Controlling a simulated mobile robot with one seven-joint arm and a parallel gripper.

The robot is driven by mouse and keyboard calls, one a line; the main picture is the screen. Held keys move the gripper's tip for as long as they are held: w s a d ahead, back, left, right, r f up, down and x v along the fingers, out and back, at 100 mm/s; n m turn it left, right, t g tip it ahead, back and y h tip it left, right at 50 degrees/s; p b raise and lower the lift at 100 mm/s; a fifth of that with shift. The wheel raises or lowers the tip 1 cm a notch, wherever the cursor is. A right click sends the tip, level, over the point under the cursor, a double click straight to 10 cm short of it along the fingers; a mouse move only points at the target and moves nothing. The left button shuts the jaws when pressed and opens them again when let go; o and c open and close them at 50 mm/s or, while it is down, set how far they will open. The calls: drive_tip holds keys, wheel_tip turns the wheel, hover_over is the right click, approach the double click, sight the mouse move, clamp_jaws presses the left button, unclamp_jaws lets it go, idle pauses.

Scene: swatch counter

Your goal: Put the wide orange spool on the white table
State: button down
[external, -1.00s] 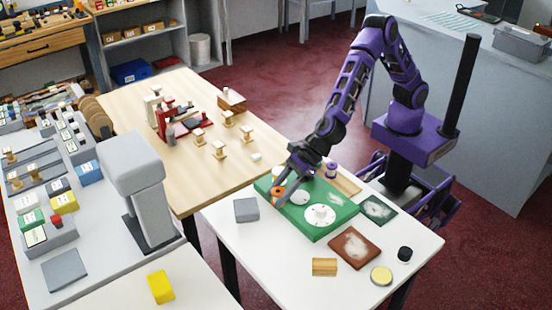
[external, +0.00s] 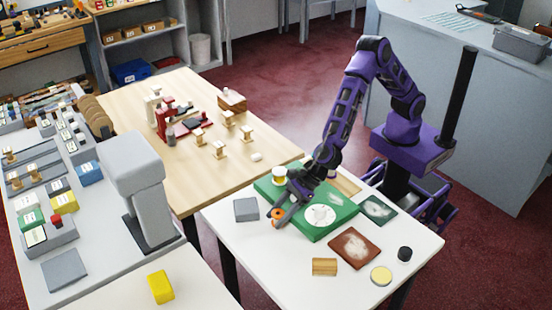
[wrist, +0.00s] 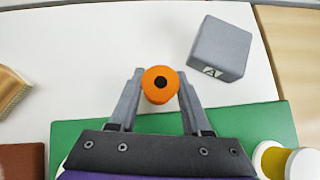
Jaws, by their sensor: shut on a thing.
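The orange spool (external: 277,214) shows end-on in the wrist view (wrist: 160,92), with a dark hole in its middle. My gripper (external: 283,211) is shut on it, one finger on each side, as the wrist view (wrist: 160,78) shows. The spool is just past the edge of the green board (external: 338,225), over the white table (external: 285,255). Whether it touches the tabletop, I cannot tell. Its underside is hidden.
A grey block (external: 246,209) marked A stands left of the spool. A yellow-and-white spool (external: 279,174) and a white disc (external: 320,216) are on the green board. A wooden block (external: 324,267) and brown mat (external: 355,248) lie nearer the front. White tabletop around the spool is clear.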

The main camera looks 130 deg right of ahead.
drive_tip(key=shift+c, duration=1.8)
unclamp_jaws()
drive_tip(key=shift+r+p, duration=0.3)
drive_tip(key=shift+p, duration=0.1)
drive_tip(key=p+v, duration=0.2)
drive_tip(key=v, duration=0.9)
drive_tip(key=shift+s+a+r, duration=0.1)
drive_tip(key=shift+s+r, duration=0.05)
drive_tip(key=shift+s, duration=0.3)
